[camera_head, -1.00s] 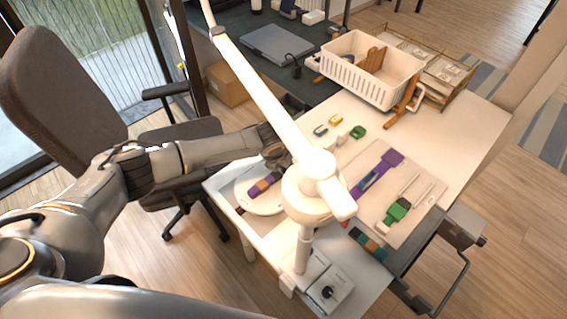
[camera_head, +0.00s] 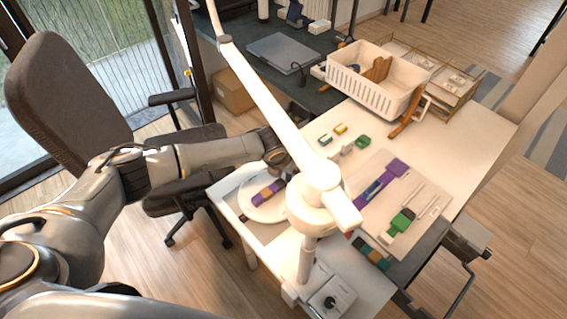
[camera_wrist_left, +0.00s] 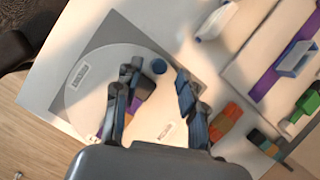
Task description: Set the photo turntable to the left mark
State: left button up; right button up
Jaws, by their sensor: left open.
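The photo turntable is a round white disc (camera_head: 252,210) near the table's left corner, partly hidden behind the white lamp. In the left wrist view the disc (camera_wrist_left: 90,97) lies on a grey square (camera_wrist_left: 122,32) and carries two small printed labels. A short blue peg (camera_wrist_left: 159,66) stands near the disc's far edge. A purple and orange braided piece (camera_head: 268,192) lies on the disc. My left gripper (camera_head: 283,160) is above the disc. In its wrist view the open fingers (camera_wrist_left: 157,76) are on either side of the peg, with nothing held. My right gripper is out of view.
The white lamp arm (camera_head: 265,95) crosses in front of the turntable. A pale board (camera_head: 420,190) with cords and a green clip (camera_head: 402,222) lies to the right. A white basket (camera_head: 375,85) stands at the back. A dark chair (camera_head: 65,105) is at the left.

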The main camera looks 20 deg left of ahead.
pick_arm(q)
jog(key=v, duration=0.9)
jog(key=shift+s+r, duration=0.2)
jog(key=shift+r, duration=0.15)
jog(key=shift+f, duration=0.1)
